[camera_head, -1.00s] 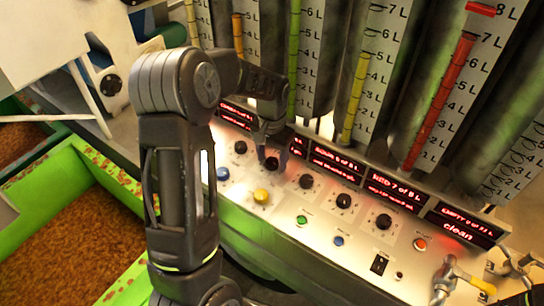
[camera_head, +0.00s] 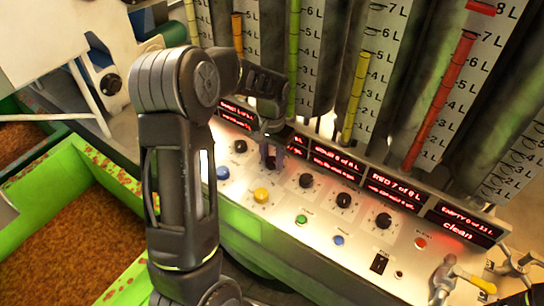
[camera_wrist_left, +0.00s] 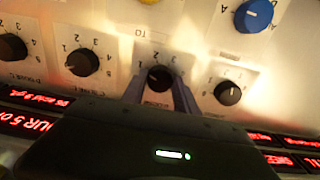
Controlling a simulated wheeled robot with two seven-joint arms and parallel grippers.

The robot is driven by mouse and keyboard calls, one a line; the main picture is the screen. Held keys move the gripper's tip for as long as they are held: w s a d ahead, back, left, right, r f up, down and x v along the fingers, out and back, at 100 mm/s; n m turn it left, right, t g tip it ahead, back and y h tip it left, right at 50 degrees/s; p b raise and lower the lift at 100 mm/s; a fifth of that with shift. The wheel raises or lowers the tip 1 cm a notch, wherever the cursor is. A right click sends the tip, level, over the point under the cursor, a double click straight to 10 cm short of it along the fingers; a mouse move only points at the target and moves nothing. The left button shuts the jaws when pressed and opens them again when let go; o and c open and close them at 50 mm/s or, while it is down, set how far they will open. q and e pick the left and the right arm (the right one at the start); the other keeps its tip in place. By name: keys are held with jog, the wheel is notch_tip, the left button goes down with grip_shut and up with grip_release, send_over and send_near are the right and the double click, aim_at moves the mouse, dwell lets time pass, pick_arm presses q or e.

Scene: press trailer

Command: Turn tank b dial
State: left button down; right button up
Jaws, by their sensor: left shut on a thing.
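A row of black dials runs along the sloped white control panel. My left gripper (camera_head: 270,163) reaches down over the second dial from the left, which the gripper mostly hides in the head view. In the left wrist view my left gripper (camera_wrist_left: 162,95) has one finger on each side of this dial (camera_wrist_left: 159,78) and is shut on it. The dial has a numbered scale around it; I cannot read a tank letter beside it. My right gripper is not in view.
Neighbouring dials (camera_head: 240,146) and (camera_head: 306,181) sit close on either side. A blue knob (camera_head: 222,173) and a yellow button (camera_head: 261,196) are in front. Red-lit displays (camera_head: 338,164) and upright scaled tubes stand behind. A green-rimmed bin (camera_head: 100,163) is at left.

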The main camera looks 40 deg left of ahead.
pick_arm(q)
jog(key=shift+m, duration=0.4)
jog(key=m+b, duration=0.1)
jog(key=m, duration=0.2)
jog(key=shift+b, duration=0.35)
jog(key=shift+m+b, duration=0.4)
jog(key=shift+m, duration=2.1)
jog(key=c, duration=0.9)
grip_release()
jog(key=shift+r, duration=0.1)
